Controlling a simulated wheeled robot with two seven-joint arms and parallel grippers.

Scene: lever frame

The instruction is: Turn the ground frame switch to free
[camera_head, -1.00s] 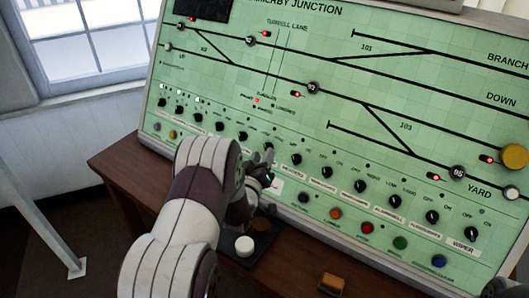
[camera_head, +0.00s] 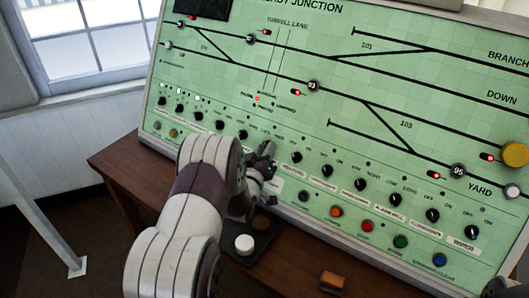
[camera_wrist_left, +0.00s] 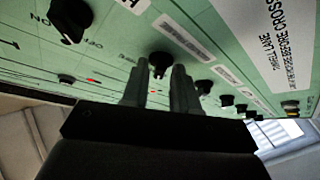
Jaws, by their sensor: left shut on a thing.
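The green panel (camera_head: 300,60) carries a row of black rotary knobs along its lower part. In the head view my left gripper (camera_head: 266,158) is at this row, between a knob on its left (camera_head: 243,134) and one on its right (camera_head: 297,157). It hides the knob it works on and that knob's label. In the left wrist view my left gripper (camera_wrist_left: 160,78) is shut on a black switch knob (camera_wrist_left: 160,58), with one finger on each side. The label (camera_wrist_left: 184,38) beside it is too blurred to read, so I cannot tell the switch's setting.
Coloured push buttons, among them a red one (camera_head: 367,226), line the panel's lower edge. A black box with a white button (camera_head: 244,243) and a small brown block (camera_head: 332,281) sit on the wooden desk (camera_head: 290,262). A dark shape, perhaps my right gripper (camera_head: 503,287), shows at the lower right corner.

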